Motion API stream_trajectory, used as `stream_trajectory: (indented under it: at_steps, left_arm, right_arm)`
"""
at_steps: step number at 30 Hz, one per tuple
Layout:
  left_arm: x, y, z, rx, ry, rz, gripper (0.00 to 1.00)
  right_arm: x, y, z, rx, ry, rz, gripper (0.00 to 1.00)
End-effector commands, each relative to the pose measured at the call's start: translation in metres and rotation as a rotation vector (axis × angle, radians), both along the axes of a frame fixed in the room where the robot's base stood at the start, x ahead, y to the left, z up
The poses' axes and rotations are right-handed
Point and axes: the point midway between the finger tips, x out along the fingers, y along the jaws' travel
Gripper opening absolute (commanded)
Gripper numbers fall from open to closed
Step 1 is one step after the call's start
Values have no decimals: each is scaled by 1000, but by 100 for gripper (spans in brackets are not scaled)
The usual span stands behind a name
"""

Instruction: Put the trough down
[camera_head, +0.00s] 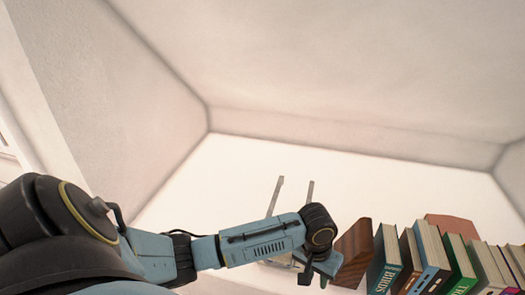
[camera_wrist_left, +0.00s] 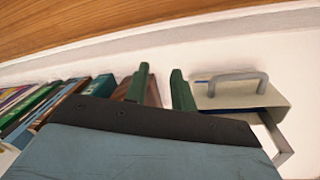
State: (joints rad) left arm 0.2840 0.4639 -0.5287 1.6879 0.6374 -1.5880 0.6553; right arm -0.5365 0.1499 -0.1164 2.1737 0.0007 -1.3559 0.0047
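A pale beige, box-like thing with a grey handle (camera_wrist_left: 275,100), which may be the trough, is at the right in the left wrist view. In the head view, two thin grey prongs (camera_head: 275,195) rise behind my left arm and may belong to it; the arm hides most of what is below. My left gripper (camera_head: 316,272) is at the end of the arm, beside a brown wooden block. In the left wrist view its two green fingers (camera_wrist_left: 160,88) stand apart with nothing held between them. The beige thing is to the right of the fingers, apart from them. My right gripper is not in view.
The brown block (camera_head: 352,255) stands at the left end of a row of several upright books (camera_head: 430,262). The books also show at left in the wrist view (camera_wrist_left: 40,110). A brown wood surface (camera_wrist_left: 100,20) crosses the wrist view's top. White wall fills the space above the arm.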

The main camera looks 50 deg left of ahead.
Motion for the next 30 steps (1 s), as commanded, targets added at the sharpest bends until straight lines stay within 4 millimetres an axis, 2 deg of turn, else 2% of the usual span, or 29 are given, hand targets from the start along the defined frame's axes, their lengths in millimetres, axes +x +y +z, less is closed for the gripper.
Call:
stream_trajectory:
  at_steps: [1, 3, 6, 12, 15, 21, 30]
  left_arm:
    - [-21, -12, -12, -20, -24, -44, 25]
    - [-42, -20, -22, -29, -74, -99, 25]
    - [-74, -24, -31, -18, -141, -159, 25]
    - [-133, -1, -37, 83, -227, -230, 25]
    - [-155, 14, -36, 141, -241, -254, 25]
    - [-173, 29, -34, 200, -247, -277, 25]
    - [-174, 29, -34, 201, -246, -279, 25]
  right_arm:
    - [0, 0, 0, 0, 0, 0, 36]
    - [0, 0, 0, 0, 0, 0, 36]
    - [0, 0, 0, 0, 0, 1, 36]
    - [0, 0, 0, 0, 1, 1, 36]
    - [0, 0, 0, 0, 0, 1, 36]
    - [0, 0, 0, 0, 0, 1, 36]
    - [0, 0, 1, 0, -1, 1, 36]
